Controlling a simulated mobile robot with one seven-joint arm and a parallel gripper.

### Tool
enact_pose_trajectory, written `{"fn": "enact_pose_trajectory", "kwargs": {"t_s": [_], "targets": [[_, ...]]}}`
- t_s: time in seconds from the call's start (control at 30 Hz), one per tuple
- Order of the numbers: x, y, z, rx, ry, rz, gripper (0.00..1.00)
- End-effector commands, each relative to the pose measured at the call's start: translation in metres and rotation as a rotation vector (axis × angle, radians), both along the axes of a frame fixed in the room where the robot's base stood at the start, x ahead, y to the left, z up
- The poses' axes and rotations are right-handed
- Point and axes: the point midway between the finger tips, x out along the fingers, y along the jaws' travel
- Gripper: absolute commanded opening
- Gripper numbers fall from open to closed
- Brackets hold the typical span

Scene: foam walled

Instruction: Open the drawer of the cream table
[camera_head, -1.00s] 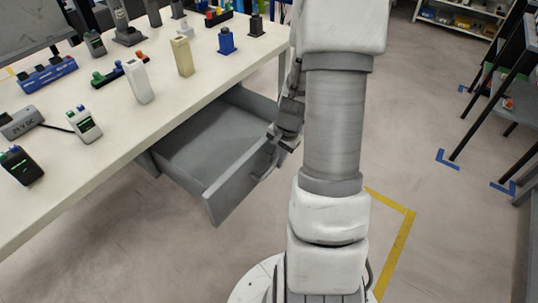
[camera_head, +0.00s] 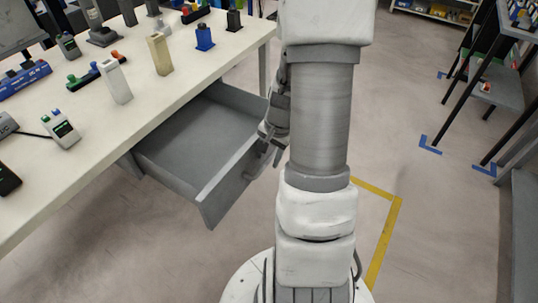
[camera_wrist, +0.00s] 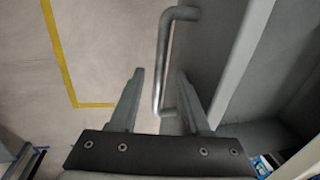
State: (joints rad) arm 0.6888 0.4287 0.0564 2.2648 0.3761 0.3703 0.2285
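The cream table (camera_head: 60,188) runs along the left of the head view. Its grey drawer (camera_head: 190,140) stands well out from under the tabletop and looks empty inside. The drawer's metal handle (camera_wrist: 163,60) shows in the wrist view on the outer face of the drawer front (camera_wrist: 215,50). My gripper (camera_wrist: 160,73) is open, one finger on each side of the handle, with gaps showing between fingers and bar. In the head view my gripper (camera_head: 262,158) is at the drawer front, partly hidden by my arm.
Small devices and blocks, such as a beige block (camera_head: 160,55) and a white one (camera_head: 116,82), stand on the tabletop. A dark-legged rack (camera_head: 490,75) stands at the right. The floor between, with a yellow line (camera_head: 385,240), is clear.

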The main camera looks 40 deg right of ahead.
Motion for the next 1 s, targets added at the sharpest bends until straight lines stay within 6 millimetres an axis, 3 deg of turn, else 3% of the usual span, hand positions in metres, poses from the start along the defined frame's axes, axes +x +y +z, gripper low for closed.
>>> {"fn": "enact_pose_trajectory", "kwargs": {"t_s": [0.27, 0.8, 1.0], "targets": [[-0.001, -0.001, 0.01, -0.001, -0.001, 0.0, 0.47], [-0.022, -0.009, 0.131, -0.003, -0.003, 0.0, 0.47], [-0.028, -0.011, 0.161, -0.001, -0.002, 0.0, 0.47]]}}
